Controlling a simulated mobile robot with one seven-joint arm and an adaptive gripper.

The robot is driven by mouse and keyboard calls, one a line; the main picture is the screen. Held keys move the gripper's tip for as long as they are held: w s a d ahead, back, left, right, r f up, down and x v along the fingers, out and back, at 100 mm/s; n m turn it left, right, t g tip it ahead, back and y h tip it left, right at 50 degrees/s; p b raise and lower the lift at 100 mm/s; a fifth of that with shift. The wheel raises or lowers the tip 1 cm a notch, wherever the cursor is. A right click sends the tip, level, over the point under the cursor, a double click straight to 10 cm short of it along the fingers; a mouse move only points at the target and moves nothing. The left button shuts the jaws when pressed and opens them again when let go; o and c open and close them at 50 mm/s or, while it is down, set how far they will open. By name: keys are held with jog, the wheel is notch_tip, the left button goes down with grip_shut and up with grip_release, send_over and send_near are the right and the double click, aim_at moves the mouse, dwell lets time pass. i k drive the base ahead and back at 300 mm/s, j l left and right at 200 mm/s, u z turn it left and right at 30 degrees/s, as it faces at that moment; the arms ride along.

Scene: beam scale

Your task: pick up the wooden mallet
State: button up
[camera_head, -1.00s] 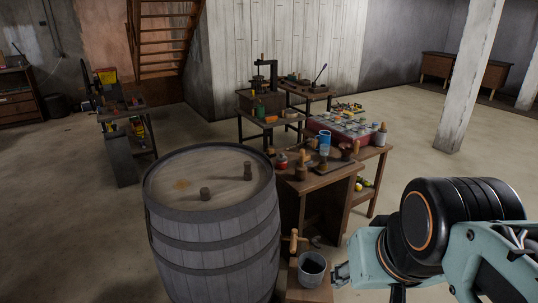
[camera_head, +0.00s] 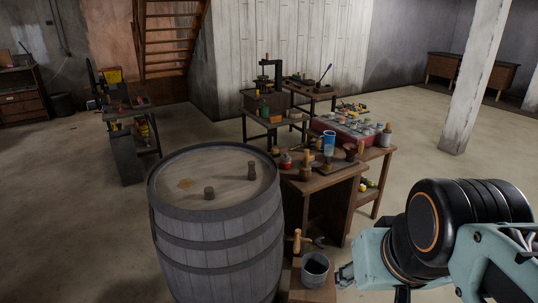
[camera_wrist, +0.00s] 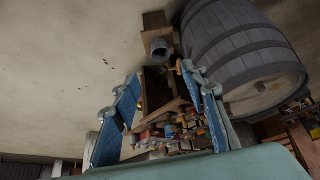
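A light wooden T-shaped piece (camera_head: 297,241), which looks like the wooden mallet, shows upright beside the metal bucket in the head view. It is small, and I cannot be sure it is the mallet. My gripper (camera_head: 345,275) is at the lower right in the head view, just right of the bucket in the picture and apart from it. In the wrist view my gripper (camera_wrist: 162,80) has its two blue fingers spread wide, with nothing held between them. The workbench and its tools show beyond and between the fingers.
A grey metal bucket (camera_head: 315,271) stands on a low wooden stand (camera_head: 300,292). A large barrel (camera_head: 217,235) is left of it. Behind is a workbench (camera_head: 318,183) crowded with tools, and a red tray (camera_head: 350,138) of jars. Open floor (camera_head: 410,140) lies to the right.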

aim_at(305, 170)
jog(key=i+l+z, duration=0.6)
jog(key=z, duration=0.2)
jog(key=i+l+z, duration=0.3)
jog(key=z, duration=0.15)
jog(key=i+l+z, duration=0.1)
jog(key=i+z, duration=0.25)
jog(key=i, duration=0.75)
jog(key=i+u, duration=1.2)
jog(key=u, duration=0.15)
jog(key=i+u, duration=0.35)
jog(key=u, duration=0.15)
jog(key=i+u, duration=0.75)
jog(key=u, duration=0.2)
jog(key=i+j+u, duration=0.1)
jog(key=u, duration=0.3)
jog(key=i+u, duration=0.3)
jog(key=u, duration=0.15)
